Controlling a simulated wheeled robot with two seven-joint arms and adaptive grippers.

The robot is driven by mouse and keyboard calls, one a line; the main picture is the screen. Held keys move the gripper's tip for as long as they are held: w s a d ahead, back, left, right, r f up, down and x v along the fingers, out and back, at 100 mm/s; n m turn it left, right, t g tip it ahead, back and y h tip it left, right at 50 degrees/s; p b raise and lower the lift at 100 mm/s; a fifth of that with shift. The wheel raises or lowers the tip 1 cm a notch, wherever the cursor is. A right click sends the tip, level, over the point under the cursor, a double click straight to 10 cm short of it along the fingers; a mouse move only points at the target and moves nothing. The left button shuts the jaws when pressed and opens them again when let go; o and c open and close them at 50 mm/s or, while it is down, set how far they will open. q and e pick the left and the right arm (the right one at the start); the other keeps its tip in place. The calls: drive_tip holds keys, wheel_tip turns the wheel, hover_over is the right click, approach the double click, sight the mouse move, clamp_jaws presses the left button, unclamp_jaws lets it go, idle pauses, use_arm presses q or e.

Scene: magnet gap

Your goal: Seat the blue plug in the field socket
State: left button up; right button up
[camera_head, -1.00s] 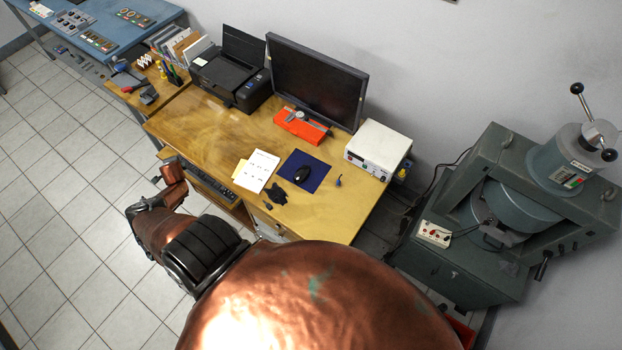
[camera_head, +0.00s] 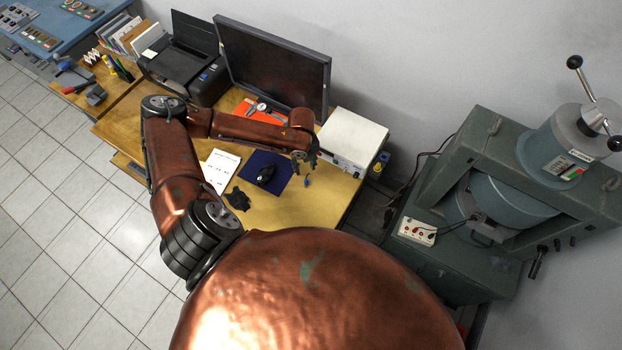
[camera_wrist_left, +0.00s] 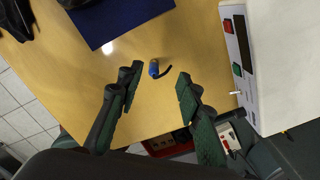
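The blue plug (camera_head: 306,181) lies on the wooden desk, just right of the dark blue mat. In the left wrist view the plug (camera_wrist_left: 154,69), with a short dark tail, shows ahead of and between the fingertips. My left gripper (camera_head: 309,160) hangs over the desk close to the plug. In the left wrist view it (camera_wrist_left: 158,85) is open, with nothing between its fingers. A white socket panel (camera_head: 417,230) with red sockets sits on the green magnet's base; which one is the field socket I cannot tell. My right gripper is not in view.
A white power supply box (camera_head: 352,139) stands right of the plug. The monitor (camera_head: 272,68) stands behind my left arm. The magnet (camera_head: 490,205) stands beyond a gap right of the desk.

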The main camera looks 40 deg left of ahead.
sight(306, 179)
use_arm(q)
drive_tip(key=shift+s+d+m, duration=0.3)
drive_tip(key=shift+s+d, duration=0.1)
drive_tip(key=shift+s, duration=0.05)
drive_tip(key=shift+s+d+f, duration=0.1)
drive_tip(key=shift+s+f, duration=0.05)
drive_tip(key=shift+f, duration=0.15)
drive_tip(key=shift+s+f, duration=0.15)
drive_tip(key=shift+f, duration=0.7)
wheel_tip(306, 179, down, 5)
drive_tip(key=shift+d+f, duration=0.1)
drive_tip(key=shift+d, duration=0.05)
drive_tip(key=shift+c, duration=0.7)
clamp_jaws()
